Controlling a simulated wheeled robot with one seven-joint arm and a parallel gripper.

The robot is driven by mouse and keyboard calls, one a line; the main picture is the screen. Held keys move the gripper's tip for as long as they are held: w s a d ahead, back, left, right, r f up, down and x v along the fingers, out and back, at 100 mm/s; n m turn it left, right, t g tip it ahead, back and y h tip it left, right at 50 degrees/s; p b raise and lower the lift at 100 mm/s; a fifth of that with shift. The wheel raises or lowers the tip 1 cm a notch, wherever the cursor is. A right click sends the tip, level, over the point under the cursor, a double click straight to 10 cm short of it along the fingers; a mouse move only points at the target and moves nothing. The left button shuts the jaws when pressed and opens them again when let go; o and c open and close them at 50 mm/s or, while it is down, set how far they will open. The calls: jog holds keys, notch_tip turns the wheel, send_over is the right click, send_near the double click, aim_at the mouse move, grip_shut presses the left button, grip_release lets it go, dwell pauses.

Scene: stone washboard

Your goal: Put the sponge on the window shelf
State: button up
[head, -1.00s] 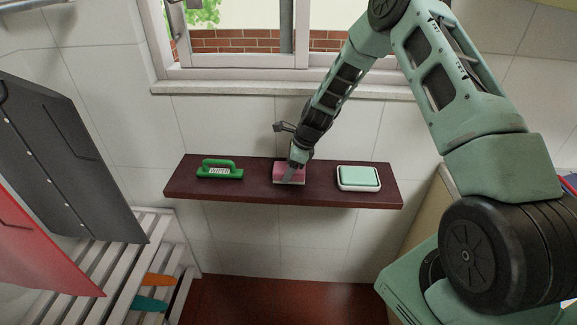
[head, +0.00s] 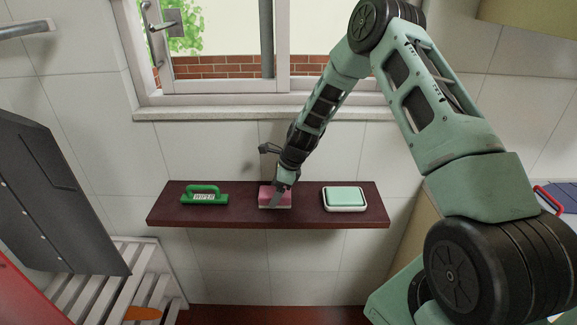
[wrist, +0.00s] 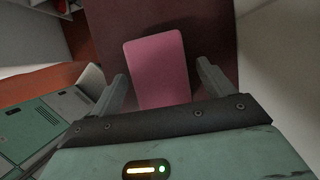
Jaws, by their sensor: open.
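The pink sponge (head: 268,197) with a pale underside lies on the dark red-brown window shelf (head: 235,218), near its middle. My gripper (head: 279,192) is at the sponge, reaching down from the upper right. In the wrist view the pink sponge (wrist: 157,68) lies in front of and between the two fingers of my gripper (wrist: 160,88), which are apart with a gap on each side. The sponge's near end is hidden by the gripper body. The shelf also shows in the wrist view (wrist: 112,22).
A green-handled brush (head: 204,196) stands on the shelf to the left, and a pale green soap dish (head: 345,198) to the right. The window sill (head: 215,113) runs above. A white slatted rack (head: 130,275) and dark board (head: 55,195) are at lower left.

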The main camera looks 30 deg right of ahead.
jog(key=b+v, duration=0.4)
jog(key=v, duration=1.2)
jog(key=s+a+r+n+g, duration=0.1)
jog(key=s+a+r+n, duration=0.1)
jog(key=s+a+n, duration=0.65)
jog(key=s+a+r+n+g, duration=0.1)
jog(key=s+a+n, duration=0.3)
jog(key=a, duration=0.7)
jog(key=s+a+n+h, duration=0.1)
jog(key=s+a+n, duration=0.2)
jog(key=s+n, duration=0.7)
jog(key=s+a+n+h, duration=0.2)
jog(key=s+a+n, duration=0.2)
jog(key=s+n, duration=0.6)
jog(key=shift+s+a, duration=0.3)
jog(key=shift+s, duration=0.45)
jog(key=shift+r, duration=0.1)
